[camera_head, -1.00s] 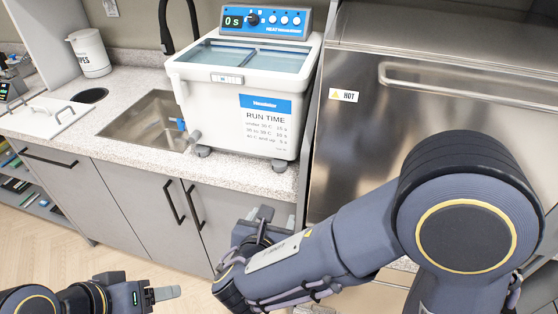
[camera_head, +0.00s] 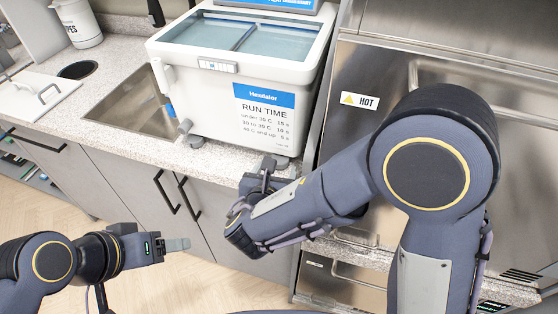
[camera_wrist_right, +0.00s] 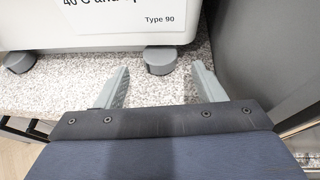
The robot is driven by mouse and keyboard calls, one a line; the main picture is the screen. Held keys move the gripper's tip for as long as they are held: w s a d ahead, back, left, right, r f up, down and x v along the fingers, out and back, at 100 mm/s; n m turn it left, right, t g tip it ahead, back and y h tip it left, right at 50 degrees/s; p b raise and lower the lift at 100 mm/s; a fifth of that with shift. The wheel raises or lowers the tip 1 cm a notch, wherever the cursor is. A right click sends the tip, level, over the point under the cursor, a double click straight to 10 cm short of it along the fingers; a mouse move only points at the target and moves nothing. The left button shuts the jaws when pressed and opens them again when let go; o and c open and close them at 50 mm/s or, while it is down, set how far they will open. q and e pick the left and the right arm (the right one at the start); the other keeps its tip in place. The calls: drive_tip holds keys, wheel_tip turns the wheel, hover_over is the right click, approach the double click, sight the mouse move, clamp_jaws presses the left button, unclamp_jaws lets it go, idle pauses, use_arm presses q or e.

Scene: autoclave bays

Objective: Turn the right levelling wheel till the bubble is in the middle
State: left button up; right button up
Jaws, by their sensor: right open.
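The white water bath (camera_head: 215,105) stands on the counter. Its right levelling wheel (camera_wrist_right: 160,60) is a short grey cylinder under the front right corner, partly visible in the head view (camera_head: 281,161). My right gripper (camera_wrist_right: 161,84) is open, its fingers pointing at the wheel from the front, one to each side; the wheel sits just beyond or level with the tips, not gripped. In the head view the right gripper (camera_head: 266,168) is just below that corner. A small level window (camera_head: 217,66) is on the bath's front rim; its bubble is too small to read. My left gripper (camera_head: 178,244) hangs before the cabinets.
The left levelling wheel (camera_wrist_right: 20,61) is under the other front corner. A grey drain tap (camera_head: 185,128) sticks out beside it. A steel unit with a HOT label (camera_head: 360,100) stands close on the right. A sink (camera_head: 140,112) lies to the left.

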sight(279, 164)
drive_tip(key=shift+x, duration=2.05)
drive_tip(key=c, duration=1)
drive_tip(key=shift+a+m+g+h, duration=0.25)
drive_tip(key=shift+m+g+h, duration=0.45)
drive_tip(key=shift+m+h, duration=0.85)
drive_tip(key=o, duration=1)
drive_tip(key=v, duration=0.7)
drive_tip(key=shift+s+a+b, duration=0.25)
drive_tip(key=shift+s+b, duration=0.05)
